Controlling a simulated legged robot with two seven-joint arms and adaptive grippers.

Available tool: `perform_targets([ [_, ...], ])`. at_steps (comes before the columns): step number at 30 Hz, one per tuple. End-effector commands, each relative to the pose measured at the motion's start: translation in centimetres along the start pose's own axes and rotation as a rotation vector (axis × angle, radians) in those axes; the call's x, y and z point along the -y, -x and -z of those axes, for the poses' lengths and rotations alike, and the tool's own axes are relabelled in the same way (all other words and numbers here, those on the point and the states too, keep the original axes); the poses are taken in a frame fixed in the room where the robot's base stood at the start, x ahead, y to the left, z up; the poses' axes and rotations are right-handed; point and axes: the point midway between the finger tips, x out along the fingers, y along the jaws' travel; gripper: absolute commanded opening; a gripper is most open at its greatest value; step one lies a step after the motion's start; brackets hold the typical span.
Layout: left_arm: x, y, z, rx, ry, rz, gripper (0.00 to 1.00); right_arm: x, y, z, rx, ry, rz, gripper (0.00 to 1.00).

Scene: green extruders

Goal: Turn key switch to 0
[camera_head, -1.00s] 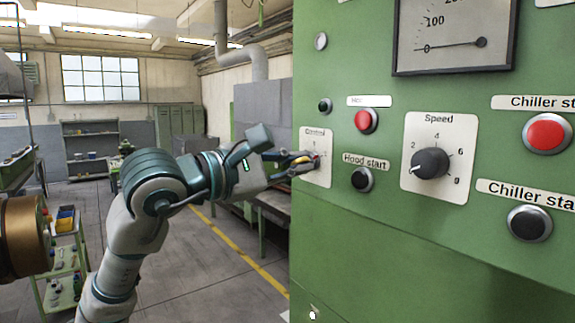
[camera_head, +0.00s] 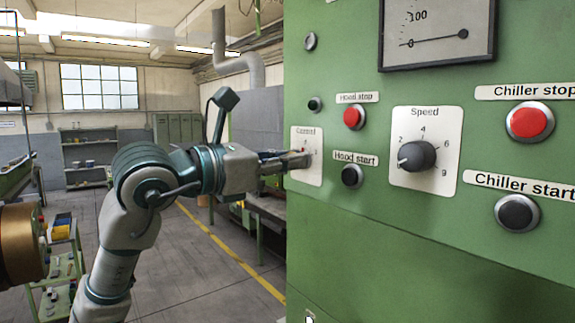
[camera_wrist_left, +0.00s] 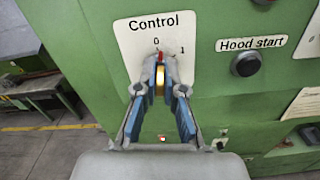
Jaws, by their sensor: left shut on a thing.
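The key switch sits on the white Control plate (camera_head: 300,172), on the green panel's left edge; in the head view my fingers cover it. In the left wrist view, the plate (camera_wrist_left: 186,32) shows marks 0 and 1, with 0 at the top and 1 to its right. The key switch's (camera_wrist_left: 160,78) brass-coloured part is between my fingertips, and its red tip points up toward 0. My left gripper (camera_head: 305,160) reaches the plate from the left and is shut on the key switch; its blue-padded fingers also show in the left wrist view (camera_wrist_left: 160,88). My right gripper is out of view.
On the green panel (camera_head: 400,255), the Hood start button (camera_head: 352,175), red Hood stop button (camera_head: 353,117) and Speed knob (camera_head: 416,156) are right of the plate. Chiller buttons are farther right. Floor is open left of the panel; a green trolley (camera_head: 62,265) stands at left.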

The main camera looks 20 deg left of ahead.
Motion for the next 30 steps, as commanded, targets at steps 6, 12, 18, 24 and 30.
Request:
perform_targets([
  [6, -0.33, 0.31, -0.36, 0.013, 0.112, -0.005, 0.0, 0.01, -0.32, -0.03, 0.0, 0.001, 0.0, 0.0],
  [12, -0.41, 0.31, -0.36, 0.013, 0.167, -0.005, 0.0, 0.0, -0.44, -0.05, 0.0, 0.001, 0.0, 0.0],
  [18, -0.46, 0.29, -0.36, 0.013, 0.184, -0.006, 0.0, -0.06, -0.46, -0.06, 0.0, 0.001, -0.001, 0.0],
  [24, -0.47, 0.28, -0.35, 0.012, 0.185, -0.006, 0.0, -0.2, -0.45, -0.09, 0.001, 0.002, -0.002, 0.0],
  [30, -0.46, 0.24, -0.29, 0.011, 0.184, -0.006, 0.3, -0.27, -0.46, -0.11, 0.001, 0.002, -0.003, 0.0],
])
